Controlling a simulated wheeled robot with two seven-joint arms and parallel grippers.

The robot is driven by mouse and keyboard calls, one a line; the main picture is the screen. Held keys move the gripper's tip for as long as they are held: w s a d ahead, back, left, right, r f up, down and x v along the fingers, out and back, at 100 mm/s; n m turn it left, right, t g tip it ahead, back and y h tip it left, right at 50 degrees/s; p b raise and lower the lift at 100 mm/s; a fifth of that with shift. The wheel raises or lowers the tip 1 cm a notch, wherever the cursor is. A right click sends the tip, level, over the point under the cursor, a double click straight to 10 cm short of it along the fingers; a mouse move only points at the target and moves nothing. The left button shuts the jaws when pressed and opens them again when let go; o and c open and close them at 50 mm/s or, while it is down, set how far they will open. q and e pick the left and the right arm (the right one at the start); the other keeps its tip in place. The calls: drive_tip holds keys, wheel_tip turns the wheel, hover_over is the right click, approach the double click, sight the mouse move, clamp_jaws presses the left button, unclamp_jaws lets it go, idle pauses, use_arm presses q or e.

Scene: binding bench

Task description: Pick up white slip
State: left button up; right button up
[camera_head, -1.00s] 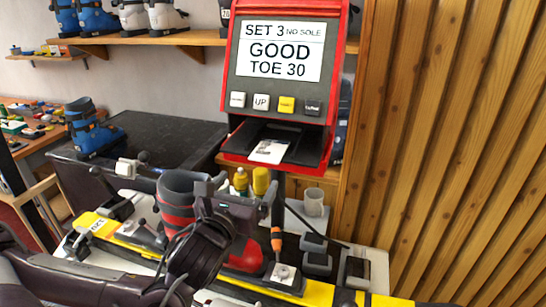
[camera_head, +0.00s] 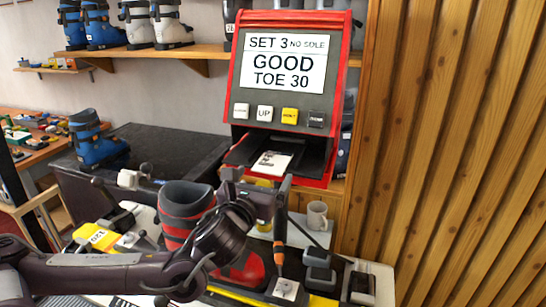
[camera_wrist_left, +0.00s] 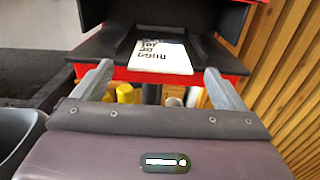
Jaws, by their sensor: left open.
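The white slip (camera_head: 273,163) with black print lies in the dark tray (camera_head: 312,160) at the bottom of the red machine (camera_head: 334,100). In the left wrist view the slip (camera_wrist_left: 163,58) lies ahead, between the two fingers in the picture and beyond their tips. My left gripper (camera_wrist_left: 157,80) is open and empty, with its fingers spread apart in front of the tray. In the head view the left gripper (camera_head: 258,187) is just below the tray, partly hidden by its own wrist. My right gripper is in neither view.
A black and red boot (camera_head: 183,208) stands on the bench beside my left arm. A screwdriver with an orange handle (camera_head: 279,255) stands to the right of the wrist. A mug (camera_head: 317,215) is at the right, by the wood slat wall (camera_head: 450,150).

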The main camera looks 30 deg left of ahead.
use_arm(q)
drive_tip(key=shift+w+a, duration=0.1)
drive_tip(key=shift+w, duration=0.55)
drive_tip(key=shift+c, duration=0.4)
drive_tip(key=c, duration=1)
drive_tip(key=shift+o, duration=0.2)
